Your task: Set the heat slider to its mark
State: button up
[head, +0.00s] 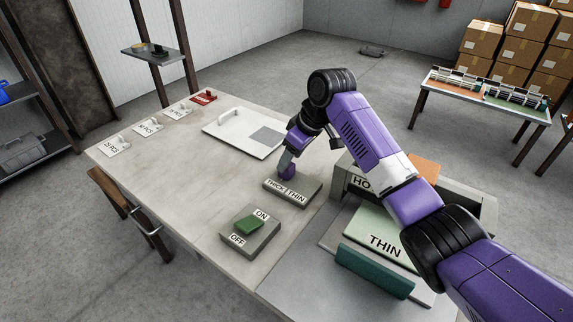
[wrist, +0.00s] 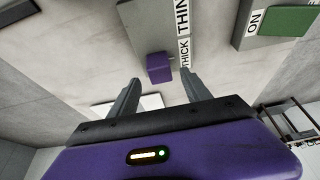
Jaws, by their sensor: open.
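A grey box labelled THICK and THIN (head: 303,190) sits on the table with a purple knob (head: 287,171) near its THICK end. The wrist view shows the knob (wrist: 160,68) on the same box (wrist: 147,25). My gripper (wrist: 159,79) is open, its two fingers on either side of the knob in that view; I cannot tell whether they touch it. In the head view, my gripper (head: 286,160) is right at the knob. A label starting HO (head: 361,182) shows on a grey machine; my arm hides the rest. No slider clearly marked as heat is visible.
A green ON/OFF switch (head: 249,225) stands nearer on the table (head: 190,190). A THIN panel (head: 378,240) and a teal bar (head: 375,271) are at the lower right. A white board with a handle (head: 243,134) lies behind; labelled cards (head: 148,128) line the left edge.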

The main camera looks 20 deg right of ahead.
jog(key=shift+x, duration=2)
grip_shut()
